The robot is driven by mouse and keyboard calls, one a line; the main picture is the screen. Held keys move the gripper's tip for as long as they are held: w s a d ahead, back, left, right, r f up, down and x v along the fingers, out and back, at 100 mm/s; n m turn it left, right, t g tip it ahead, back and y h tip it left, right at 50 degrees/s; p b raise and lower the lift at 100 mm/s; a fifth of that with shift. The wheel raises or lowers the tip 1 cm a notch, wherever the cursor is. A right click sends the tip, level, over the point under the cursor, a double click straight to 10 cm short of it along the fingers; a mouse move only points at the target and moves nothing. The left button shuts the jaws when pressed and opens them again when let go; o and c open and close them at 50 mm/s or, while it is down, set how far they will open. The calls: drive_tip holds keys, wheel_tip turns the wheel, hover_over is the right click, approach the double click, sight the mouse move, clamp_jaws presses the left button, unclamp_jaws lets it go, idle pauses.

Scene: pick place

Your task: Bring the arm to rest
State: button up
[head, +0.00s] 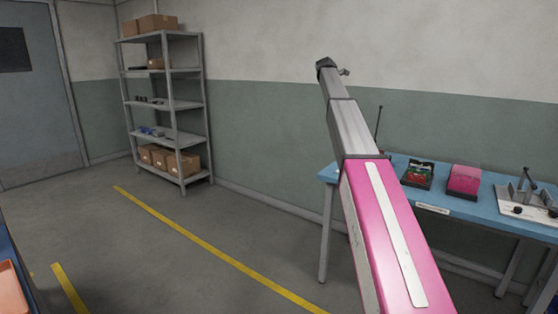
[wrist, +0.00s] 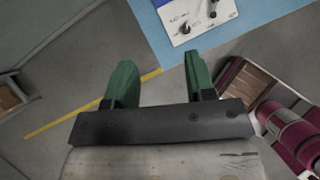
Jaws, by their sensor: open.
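My gripper (wrist: 160,60) shows in the wrist view with its two green fingers apart and nothing between them. Floor with a yellow line lies beyond the fingers. In the head view my pink and grey arm rises from the lower right and slants up to the left, in front of the wall and the left end of the blue table (head: 460,206). I cannot make out the gripper's fingers in the head view. The blue table also shows at the top of the wrist view (wrist: 150,25), past the fingertips.
The blue table bears a dark tray (head: 405,183) with red and green contents, a pink box (head: 464,180) and a pale fixture board (head: 515,208). A grey shelf (head: 188,105) with cardboard boxes stands at the back left. An orange tray (head: 12,290) is at the lower left. The middle floor is clear.

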drive_tip(key=s+a+f+m+y, duration=0.15)
drive_tip(key=s+f+m, duration=0.25)
drive_tip(key=s+f, duration=0.65)
drive_tip(key=s+a+f+m+g, duration=0.15)
drive_tip(key=s+f+m, duration=0.3)
drive_tip(key=f, duration=1.05)
drive_tip(key=s+a+f+m+y, duration=0.15)
drive_tip(key=s+f+m, duration=0.25)
drive_tip(key=s+f, duration=0.65)
drive_tip(key=s+a+f+m+g+y, duration=0.1)
drive_tip(key=s+a+f+m, duration=0.1)
drive_tip(key=s+f+m, duration=0.4)
drive_tip(key=s+a+f+m+y, duration=0.1)
drive_tip(key=s+f+m, duration=0.6)
drive_tip(key=s+f, duration=0.7)
drive_tip(key=s+a, duration=0.1)
drive_tip(key=s, duration=0.6)
drive_tip(key=shift+s+a+f+g, duration=0.15)
drive_tip(key=shift+f+g, duration=0.15)
drive_tip(key=shift+g, duration=0.05)
